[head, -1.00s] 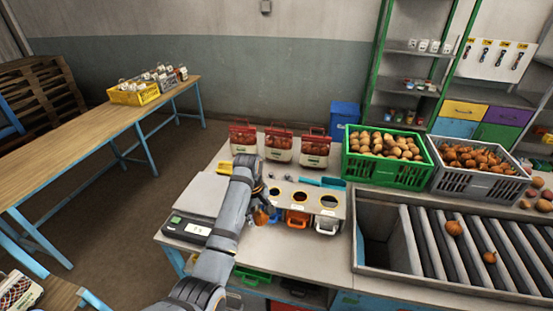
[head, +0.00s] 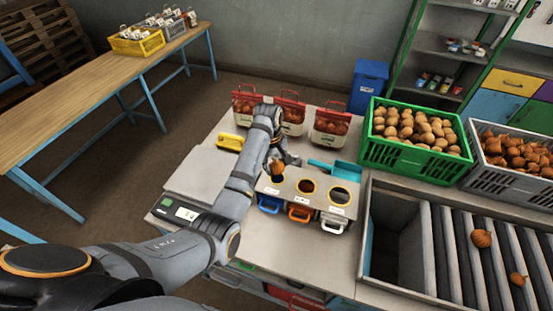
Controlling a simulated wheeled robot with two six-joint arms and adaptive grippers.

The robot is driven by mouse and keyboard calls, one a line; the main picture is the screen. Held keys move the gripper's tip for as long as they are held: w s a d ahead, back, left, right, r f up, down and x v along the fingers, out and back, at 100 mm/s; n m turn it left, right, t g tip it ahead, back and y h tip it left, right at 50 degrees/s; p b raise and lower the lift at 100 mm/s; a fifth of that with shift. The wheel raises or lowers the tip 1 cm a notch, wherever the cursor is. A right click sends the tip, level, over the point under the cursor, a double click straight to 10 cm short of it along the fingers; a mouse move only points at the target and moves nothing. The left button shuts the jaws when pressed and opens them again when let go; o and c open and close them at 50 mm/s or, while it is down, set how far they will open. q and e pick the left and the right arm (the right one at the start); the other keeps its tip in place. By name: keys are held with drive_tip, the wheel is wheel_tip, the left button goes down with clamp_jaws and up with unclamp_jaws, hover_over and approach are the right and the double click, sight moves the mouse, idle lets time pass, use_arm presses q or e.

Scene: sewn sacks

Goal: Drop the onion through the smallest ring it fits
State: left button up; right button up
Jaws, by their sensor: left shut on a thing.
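My left gripper (head: 284,160) is shut on an orange-brown onion (head: 277,167). It holds the onion at the left ring of the sizing board (head: 322,200), covering most of that ring. I cannot tell whether the onion touches the ring or hangs just above it. The rings look larger from left to right. Below them are a blue bin (head: 270,204), an orange bin (head: 300,213) and a white bin (head: 333,223). My right gripper is not in view.
Red-topped sacks (head: 330,127) stand behind the board. A blue scoop (head: 335,169) lies close behind it, and a scale (head: 185,213) is to the left. A green crate (head: 410,155) of potatoes and a grey crate (head: 480,178) of onions stand right, behind the roller conveyor (head: 470,270).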

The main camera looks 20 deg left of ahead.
sight(276, 170)
use_arm(q)
drive_tip(key=f, duration=0.1)
drive_tip(key=w+f, duration=0.1)
drive_tip(key=f, duration=0.1)
drive_tip(key=shift+w+f, duration=0.1)
drive_tip(key=shift+f, duration=0.45)
drive_tip(key=shift+s+f, duration=0.15)
drive_tip(key=shift+s, duration=0.1)
drive_tip(key=shift+f, duration=0.2)
drive_tip(key=o, duration=0.8)
drive_tip(key=shift+c, duration=0.2)
drive_tip(key=o, duration=0.5)
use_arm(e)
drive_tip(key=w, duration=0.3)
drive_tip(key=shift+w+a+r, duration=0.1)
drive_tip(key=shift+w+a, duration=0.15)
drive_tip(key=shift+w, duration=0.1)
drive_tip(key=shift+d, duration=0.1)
